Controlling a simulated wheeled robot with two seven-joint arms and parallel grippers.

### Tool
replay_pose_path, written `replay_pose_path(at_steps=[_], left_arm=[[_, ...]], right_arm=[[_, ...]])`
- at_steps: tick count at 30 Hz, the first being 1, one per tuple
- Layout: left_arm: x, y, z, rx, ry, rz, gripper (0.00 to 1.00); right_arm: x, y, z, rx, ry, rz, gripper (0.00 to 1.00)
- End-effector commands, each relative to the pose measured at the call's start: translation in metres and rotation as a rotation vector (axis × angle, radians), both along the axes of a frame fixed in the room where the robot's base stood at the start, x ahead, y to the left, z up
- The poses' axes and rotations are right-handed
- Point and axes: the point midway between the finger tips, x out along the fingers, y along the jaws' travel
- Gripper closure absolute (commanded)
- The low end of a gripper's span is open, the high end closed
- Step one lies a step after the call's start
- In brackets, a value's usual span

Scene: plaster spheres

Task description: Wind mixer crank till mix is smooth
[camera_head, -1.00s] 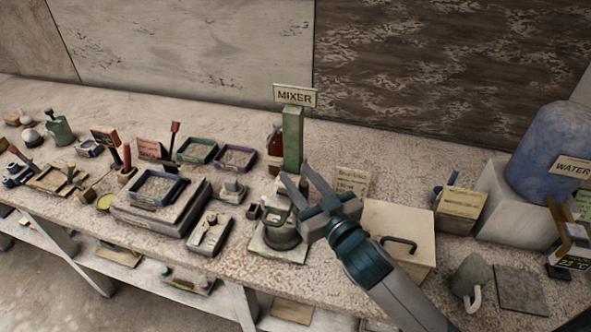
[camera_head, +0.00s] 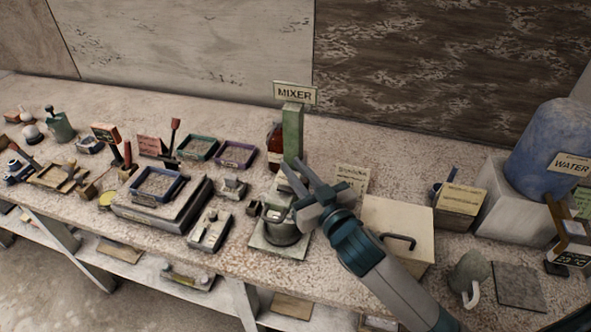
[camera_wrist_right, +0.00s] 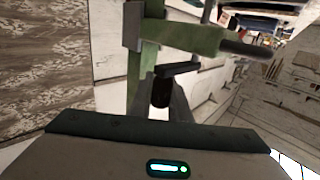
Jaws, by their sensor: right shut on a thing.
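The mixer is a green post (camera_head: 293,135) with a MIXER sign (camera_head: 295,93) on top and a grey pot (camera_head: 280,228) at its foot. My right gripper (camera_head: 287,180) is at the post, above the pot. In the right wrist view its fingers (camera_wrist_right: 160,100) are shut on the dark crank knob (camera_wrist_right: 162,88), beside the green frame (camera_wrist_right: 142,60) of the mixer. The crank is hidden behind the gripper in the head view. The mix inside the pot cannot be made out. My left gripper is not in view.
A cream box (camera_head: 398,225) with a dark handle stands right of the mixer. A blue water barrel (camera_head: 545,150) is at the far right. Trays, including a blue-rimmed tray (camera_head: 158,186) on a scale, and tools crowd the bench at left.

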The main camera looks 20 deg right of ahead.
Motion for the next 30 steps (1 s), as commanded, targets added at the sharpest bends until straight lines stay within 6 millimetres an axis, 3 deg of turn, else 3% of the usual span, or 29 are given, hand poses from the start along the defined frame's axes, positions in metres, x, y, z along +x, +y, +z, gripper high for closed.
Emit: replay_pose_path(at_steps=[11,30], left_arm=[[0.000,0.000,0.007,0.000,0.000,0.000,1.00],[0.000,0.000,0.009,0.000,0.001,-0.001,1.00]], right_arm=[[0.005,0.000,0.001,-0.005,0.001,0.117,1.00],[0.019,0.006,0.001,-0.006,-0.002,0.486,1.00]])
